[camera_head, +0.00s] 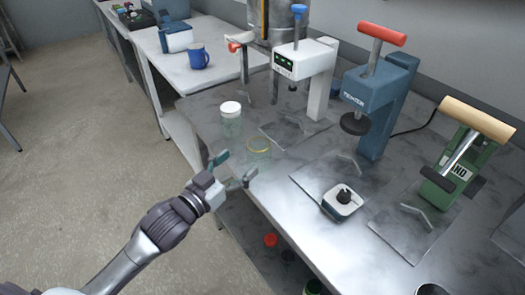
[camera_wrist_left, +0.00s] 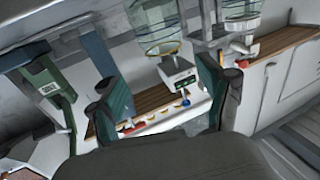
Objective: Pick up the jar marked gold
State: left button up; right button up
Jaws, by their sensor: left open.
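The clear glass jar with a gold rim (camera_head: 258,150) stands upright on the near left part of the metal workbench. It also shows in the left wrist view (camera_wrist_left: 157,30), where the picture is upside down. A second clear jar with a white lid (camera_head: 231,112) stands just behind and left of it; the left wrist view shows it too (camera_wrist_left: 241,12). My left gripper (camera_head: 236,168) is open and empty, in front of the gold-rimmed jar at the bench's left edge. Its two fingers also show in the left wrist view (camera_wrist_left: 163,88). My right gripper is not in view.
White (camera_head: 307,64), blue (camera_head: 375,95) and green (camera_head: 458,165) presses stand along the bench. A small white device with a black knob (camera_head: 342,202) sits right of the jars. A blue mug (camera_head: 198,57) is on the white table behind. Red and dark items lie on a shelf below.

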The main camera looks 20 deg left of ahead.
aim_at(264, 137)
pick_arm(q)
jog(key=x, duration=0.5)
jog(key=shift+w+p, duration=0.15)
jog(key=shift+p, duration=0.15)
jog(key=shift+w+d, duration=0.1)
jog(key=shift+w, duration=0.3)
jog(key=x, duration=0.2)
jog(key=p+x, duration=0.1)
jog(key=x, duration=0.1)
jog(key=shift+w+r, duration=0.1)
jog(key=shift+w, duration=0.6)
jog(key=shift+s, duration=0.1)
jog(key=c, duration=1.1)
jog(key=shift+c, duration=0.7)
